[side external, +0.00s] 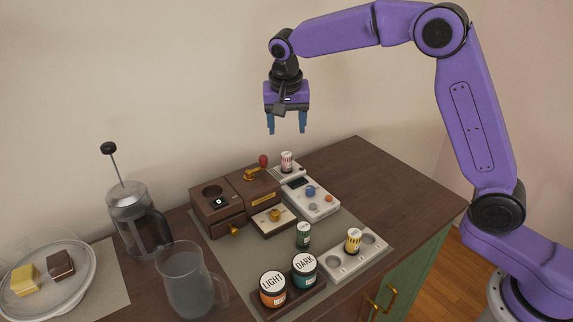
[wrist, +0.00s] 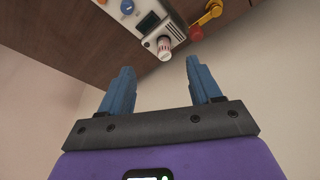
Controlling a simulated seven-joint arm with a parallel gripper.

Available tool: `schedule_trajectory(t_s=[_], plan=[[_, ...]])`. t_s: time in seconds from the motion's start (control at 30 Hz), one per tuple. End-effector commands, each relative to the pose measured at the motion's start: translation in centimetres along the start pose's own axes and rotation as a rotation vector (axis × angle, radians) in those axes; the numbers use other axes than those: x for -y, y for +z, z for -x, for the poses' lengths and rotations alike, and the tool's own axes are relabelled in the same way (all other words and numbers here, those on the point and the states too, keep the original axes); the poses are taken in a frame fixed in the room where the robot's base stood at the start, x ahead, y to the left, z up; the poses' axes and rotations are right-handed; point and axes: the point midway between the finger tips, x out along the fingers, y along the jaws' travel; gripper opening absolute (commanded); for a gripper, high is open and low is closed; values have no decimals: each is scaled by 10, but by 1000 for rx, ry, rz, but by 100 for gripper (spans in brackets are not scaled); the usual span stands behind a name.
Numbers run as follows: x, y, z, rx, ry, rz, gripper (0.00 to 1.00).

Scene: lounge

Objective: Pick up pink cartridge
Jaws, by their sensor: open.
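The pink cartridge (side external: 286,162) is a small striped cylinder with a white label. It stands upright on the back end of a white device in the side external view. In the wrist view the pink cartridge (wrist: 164,48) shows at the upper middle, beyond the fingertips. My gripper (side external: 287,130) is open and empty, pointing down well above the cartridge. In the wrist view my gripper's blue fingers (wrist: 159,66) are apart with nothing between them.
A brown grinder (side external: 258,197) with a red-knobbed crank stands left of the white device (side external: 316,199). Green (side external: 303,235) and yellow (side external: 353,240) cartridges, two jars, a glass pitcher (side external: 187,283) and a French press (side external: 138,222) are nearer the front and left. The back-right counter is clear.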

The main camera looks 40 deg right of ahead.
Motion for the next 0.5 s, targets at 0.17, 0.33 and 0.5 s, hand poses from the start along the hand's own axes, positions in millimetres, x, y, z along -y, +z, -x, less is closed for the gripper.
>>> schedule_trajectory(t_s=[0.17,0.33,0.5], plan=[[2,-30,-12,-23,24,-156,63],[0,-40,-18,-32,33,-216,63],[-1,-42,-39,-31,36,-220,63]])
